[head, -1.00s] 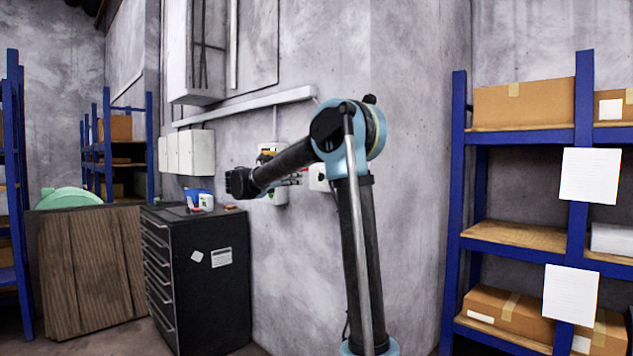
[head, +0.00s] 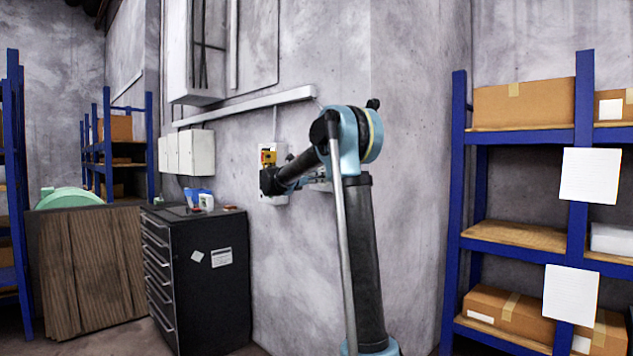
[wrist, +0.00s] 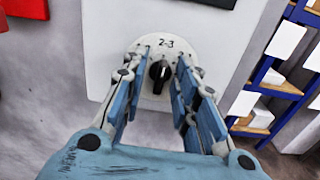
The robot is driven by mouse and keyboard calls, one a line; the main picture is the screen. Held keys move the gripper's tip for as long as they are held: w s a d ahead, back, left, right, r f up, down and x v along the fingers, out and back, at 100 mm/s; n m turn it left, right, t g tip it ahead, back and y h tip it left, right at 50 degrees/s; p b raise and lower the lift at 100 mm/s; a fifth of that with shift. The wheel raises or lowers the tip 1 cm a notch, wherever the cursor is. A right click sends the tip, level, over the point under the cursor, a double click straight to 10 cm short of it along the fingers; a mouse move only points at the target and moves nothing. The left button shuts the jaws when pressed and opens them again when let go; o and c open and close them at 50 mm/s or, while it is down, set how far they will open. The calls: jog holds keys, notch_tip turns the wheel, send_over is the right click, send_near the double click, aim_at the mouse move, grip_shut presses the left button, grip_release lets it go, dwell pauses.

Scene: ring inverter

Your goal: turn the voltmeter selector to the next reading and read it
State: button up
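The voltmeter selector is a black knob (wrist: 159,76) on a round pale plate (wrist: 150,46) marked "2-3", on a light grey panel (wrist: 112,30) in the wrist view. The knob stands roughly upright in the picture. My gripper (wrist: 161,70) is open, with one blue finger to the left of the knob and one to the right. Gaps show between fingers and knob; I cannot tell how far off the plate they are. A dark edge (wrist: 195,2) above the plate is cut off, so no meter reading shows. In the head view my arm hides the selector.
In the head view a yellow and red fitting (head: 268,157) shows on the wall above my arm's end. A black drawer cabinet (head: 205,285) stands left of my arm, with small items on top. A blue shelf rack (head: 455,220) stands at the right.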

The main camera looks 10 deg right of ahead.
grip_shut()
jog(key=shift+m, duration=4.2)
grip_release()
